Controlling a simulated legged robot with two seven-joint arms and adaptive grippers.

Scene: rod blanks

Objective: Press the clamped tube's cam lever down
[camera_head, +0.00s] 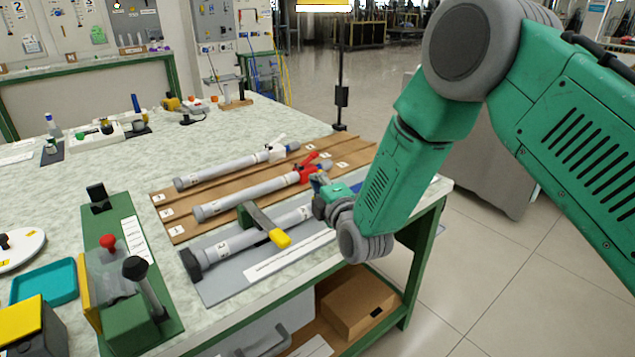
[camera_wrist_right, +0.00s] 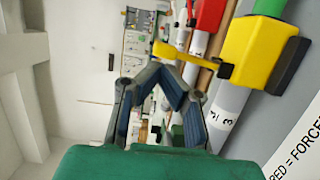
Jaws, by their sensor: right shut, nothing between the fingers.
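The clamped tube (camera_head: 294,218) is grey and lies on a grey plate at the front of the table, under a green clamp with a yellow-tipped handle (camera_head: 280,239). In the right wrist view, its yellow cam lever (camera_wrist_right: 205,62) sticks out from a yellow block (camera_wrist_right: 250,48) on the tube, raised away from the table. My right gripper (camera_head: 321,195) is at the tube's right end and largely hides the lever area. In the wrist view the fingers (camera_wrist_right: 163,74) are shut and empty, close to the lever's free end; contact cannot be told. My left gripper is not visible.
Two more tubes lie behind on a brown board (camera_head: 170,232), one with a white lever (camera_head: 277,146), one with a red lever (camera_head: 307,170). A green fixture (camera_head: 128,325) with knobs stands front left, beside a teal tray (camera_head: 42,283). The table's right edge is below my arm.

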